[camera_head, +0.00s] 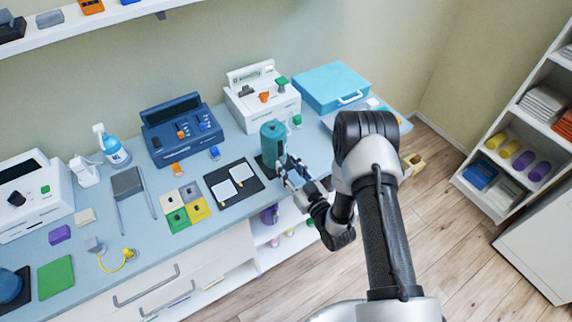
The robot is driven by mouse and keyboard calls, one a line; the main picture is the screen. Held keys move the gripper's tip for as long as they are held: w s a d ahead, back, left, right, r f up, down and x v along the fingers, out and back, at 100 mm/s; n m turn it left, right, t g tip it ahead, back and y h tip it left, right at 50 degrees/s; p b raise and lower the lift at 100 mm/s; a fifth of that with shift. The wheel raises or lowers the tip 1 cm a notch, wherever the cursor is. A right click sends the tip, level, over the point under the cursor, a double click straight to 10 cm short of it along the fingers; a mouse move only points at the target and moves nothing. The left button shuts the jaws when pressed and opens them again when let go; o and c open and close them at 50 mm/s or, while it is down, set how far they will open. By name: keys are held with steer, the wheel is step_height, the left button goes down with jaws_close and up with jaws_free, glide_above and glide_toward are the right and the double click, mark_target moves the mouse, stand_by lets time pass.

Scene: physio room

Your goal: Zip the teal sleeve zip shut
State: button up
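The teal sleeve (273,139) stands upright on a dark mat on the blue counter, near the middle of the picture. My gripper (283,174) is at the sleeve's lower right side, close to it or touching it; I cannot tell which. The fingers are small here and partly merge with the dark mat, so their opening is unclear. The zip and its pull cannot be made out at this size.
A black board with two white cards (247,173) lies left of the sleeve. A blue device (181,129) and a white device (262,97) stand behind. A teal case (330,86) is at the back right. Coloured squares (198,209) lie further left.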

mark_target(282, 159)
steer(key=shift+x, duration=1.05)
steer(key=shift+c, duration=0.5)
jaws_close()
